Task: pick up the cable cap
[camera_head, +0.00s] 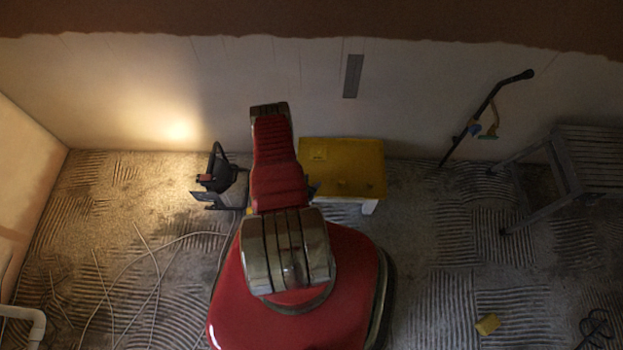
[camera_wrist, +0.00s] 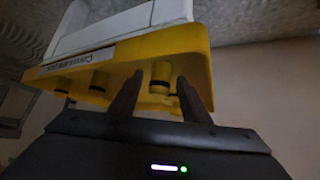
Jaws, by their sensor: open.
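In the wrist view, my gripper (camera_wrist: 160,80) is open. Its two dark fingers point at a yellow cap-like cylinder with a black band (camera_wrist: 160,74), which shows between the fingertips. I cannot tell whether they touch it; nothing is clamped. Several similar yellow, dark-banded pieces stand on the same yellow top (camera_wrist: 195,40), one of them at the left (camera_wrist: 98,82). The view looks upside down, so they appear to hang. Which one is the cable cap I cannot tell. In the head view, the yellow top (camera_head: 360,160) carries small yellow pieces; my red arm hides my gripper.
A lit work lamp (camera_head: 222,180) stands left of my arm, with pale cables (camera_head: 155,270) on the ridged floor. A grey slatted bench (camera_head: 590,150) is at the right. A dark pole tool (camera_head: 485,115) leans on the wall.

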